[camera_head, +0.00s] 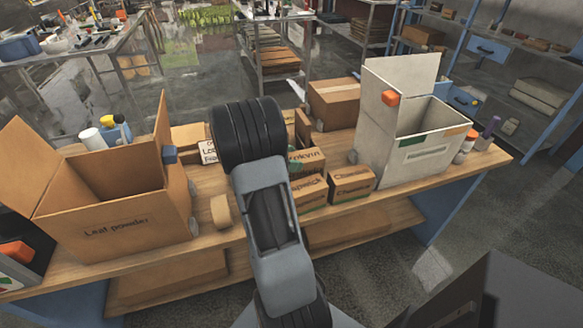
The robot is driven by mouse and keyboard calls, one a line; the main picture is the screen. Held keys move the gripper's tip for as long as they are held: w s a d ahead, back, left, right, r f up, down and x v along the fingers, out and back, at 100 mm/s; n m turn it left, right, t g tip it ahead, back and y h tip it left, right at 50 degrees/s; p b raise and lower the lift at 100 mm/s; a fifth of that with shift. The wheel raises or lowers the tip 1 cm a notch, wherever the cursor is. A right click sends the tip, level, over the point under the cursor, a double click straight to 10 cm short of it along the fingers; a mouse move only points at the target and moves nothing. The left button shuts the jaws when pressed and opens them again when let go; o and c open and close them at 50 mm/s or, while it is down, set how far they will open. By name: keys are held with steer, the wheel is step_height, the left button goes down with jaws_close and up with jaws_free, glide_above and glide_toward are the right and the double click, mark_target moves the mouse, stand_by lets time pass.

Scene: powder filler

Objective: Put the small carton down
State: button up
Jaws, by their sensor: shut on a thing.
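My arm reaches over the table from the bottom of the picture, and its black ribbed joint covers the middle of the tabletop. My gripper is hidden behind it, so its jaws and anything in them do not show. Several small cartons stand around the arm: one with a green and red mark (306,160) just right of the joint, one printed carton (351,183) at the front edge, another (311,193) beside it, and a carton with a white label (209,153) left of the joint. I cannot tell which one is the task's carton.
An open "Leaf powder" box (120,232) stands at left on the wooden table (385,203). An open white box (420,160) stands at right, with small bottles (466,147) beside it. A brown box (334,104) is at the back.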

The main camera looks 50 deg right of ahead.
steer(key=shift+f, duration=1.85)
steer(key=shift+f, duration=0.2)
steer(key=o, duration=1.3)
steer(key=shift+r, duration=0.1)
